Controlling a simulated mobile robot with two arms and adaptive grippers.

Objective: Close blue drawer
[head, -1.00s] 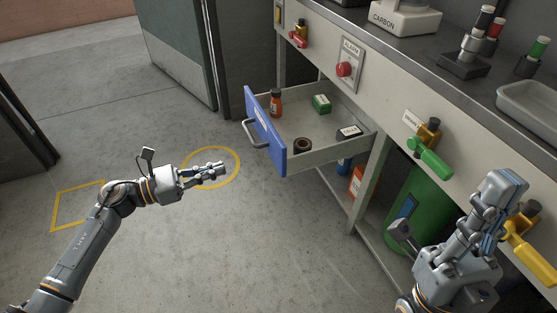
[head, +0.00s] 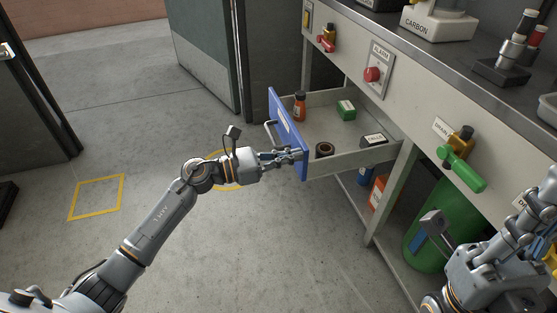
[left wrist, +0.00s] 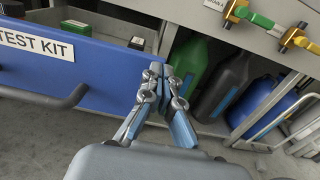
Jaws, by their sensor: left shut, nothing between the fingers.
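The blue drawer (head: 283,122) is pulled out from under the bench. Its blue front shows in the left wrist view (left wrist: 100,75) with a TEST KIT label and a bar handle (left wrist: 50,100). My left gripper (head: 299,155) is shut and empty, its fingertips at the near end of the blue front; the left wrist view shows the closed fingertips (left wrist: 162,73) by that end. I cannot tell whether they touch. My right gripper (head: 536,215) is at the right edge, partly cut off, away from the drawer.
The drawer holds an orange bottle (head: 299,107), a green box (head: 346,110), a dark roll (head: 324,149) and a dark labelled box (head: 373,140). A green valve handle (head: 461,171) sticks out of the bench front. A green cylinder (head: 430,235) stands below.

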